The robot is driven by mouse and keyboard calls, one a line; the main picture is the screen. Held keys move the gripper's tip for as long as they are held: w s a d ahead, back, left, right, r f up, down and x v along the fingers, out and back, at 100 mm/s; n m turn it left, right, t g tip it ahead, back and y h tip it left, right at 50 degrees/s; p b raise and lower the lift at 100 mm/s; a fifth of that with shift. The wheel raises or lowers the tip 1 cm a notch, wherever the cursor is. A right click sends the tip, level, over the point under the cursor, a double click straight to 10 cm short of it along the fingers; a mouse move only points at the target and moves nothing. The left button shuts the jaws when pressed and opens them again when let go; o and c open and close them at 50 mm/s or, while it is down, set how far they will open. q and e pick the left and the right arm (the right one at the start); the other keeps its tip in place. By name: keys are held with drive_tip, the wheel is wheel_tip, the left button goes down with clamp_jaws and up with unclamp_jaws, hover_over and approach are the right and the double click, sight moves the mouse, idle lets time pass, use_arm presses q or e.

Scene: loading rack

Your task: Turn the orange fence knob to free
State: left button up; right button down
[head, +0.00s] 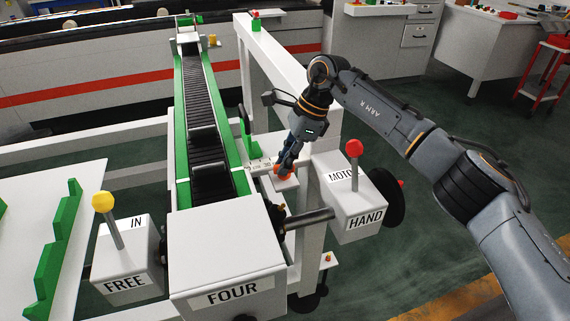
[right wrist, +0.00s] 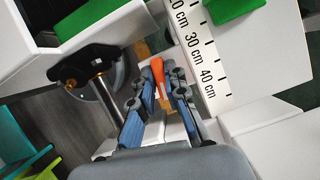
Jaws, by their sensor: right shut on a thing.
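The orange fence knob (head: 282,171) sits on a white block beside the conveyor, near the ruler scale (head: 259,164). My right gripper (head: 286,162) reaches down to it from the upper right, its fingers on the knob. In the right wrist view the orange knob (right wrist: 158,74) is a narrow upright strip between the blue fingers of my right gripper (right wrist: 159,92). The gripper is shut on the knob, and the fingers hide part of it. The ruler scale (right wrist: 205,65) with centimetre marks lies just right of them. My left gripper is not in view.
A yellow-ball lever (head: 104,203) on the IN/FREE box stands at left. A red-ball lever (head: 354,148) on the MOTOR/HAND box is close to the right of my gripper. The FOUR box (head: 228,250) is in front, and a white frame post (head: 283,60) rises behind.

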drive_tip(key=shift+n, duration=0.8)
drive_tip(key=shift+g, duration=0.3)
drive_tip(key=c, duration=1.4)
unclamp_jaws()
drive_tip(key=shift+o, duration=0.2)
drive_tip(key=v, duration=1.2)
drive_tip(key=shift+a, duration=0.15)
